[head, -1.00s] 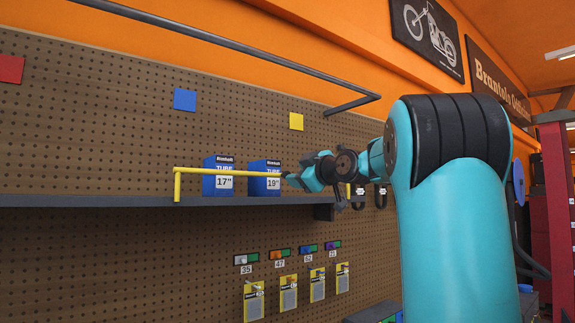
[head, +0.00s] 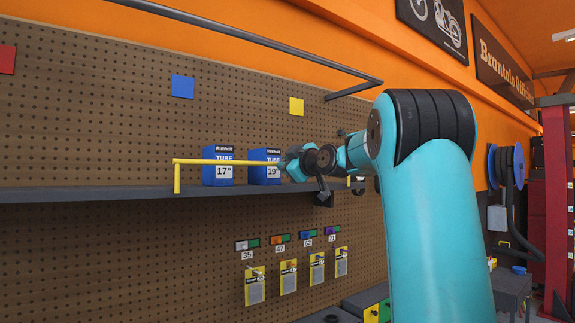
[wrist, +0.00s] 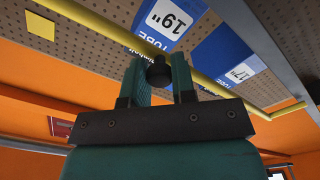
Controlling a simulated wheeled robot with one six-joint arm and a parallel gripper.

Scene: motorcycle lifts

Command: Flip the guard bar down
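The guard bar (head: 205,161) is a long yellow rail along the shelf's front edge. It stands raised on short posts, in front of two blue tube boxes marked 17" (head: 223,172) and 19" (head: 264,175). My gripper (head: 284,163) is at the bar's right part in the head view, and the arm hides the rest of the bar there. In the wrist view the bar (wrist: 108,29) runs diagonally just beyond my two teal fingers (wrist: 158,62). The fingers are apart, with a dark round knob between them. Whether they touch the bar is unclear.
The grey shelf (head: 110,194) is fixed to a brown pegboard wall. A dark pipe frame (head: 250,56) juts out above it. Tagged packets (head: 255,287) hang below the shelf. The air in front of the shelf's left part is clear.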

